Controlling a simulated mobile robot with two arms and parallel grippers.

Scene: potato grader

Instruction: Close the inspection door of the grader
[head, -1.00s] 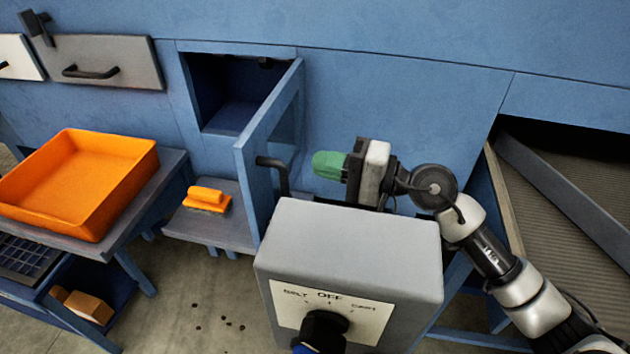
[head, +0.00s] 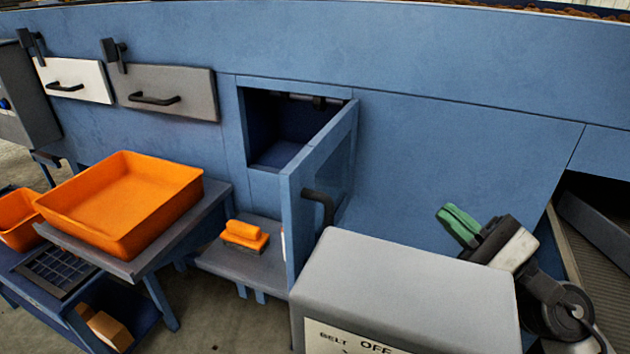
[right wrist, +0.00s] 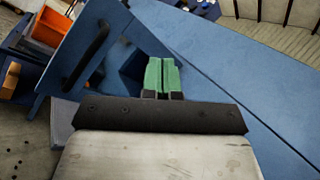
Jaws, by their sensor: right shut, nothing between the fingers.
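The blue inspection door (head: 307,195) of the grader stands wide open, hinged at the right side of a dark square opening (head: 275,140). A black bar handle (head: 320,205) is on its outer face, turned to the right. In the right wrist view the door (right wrist: 75,65) and its handle (right wrist: 88,55) show at upper left. My right gripper (head: 455,222), with green fingers, is shut and empty. It is to the right of the door, apart from it, in front of the grader's wall. It also shows in the right wrist view (right wrist: 161,75). My left gripper is not in view.
A grey control box (head: 405,285) marked BELT and OFF stands in front, between the door and my right arm. An orange tray (head: 120,200) sits on a stand at left. An orange brush (head: 243,236) lies on a low shelf below the opening. Grey and white drawers are at upper left.

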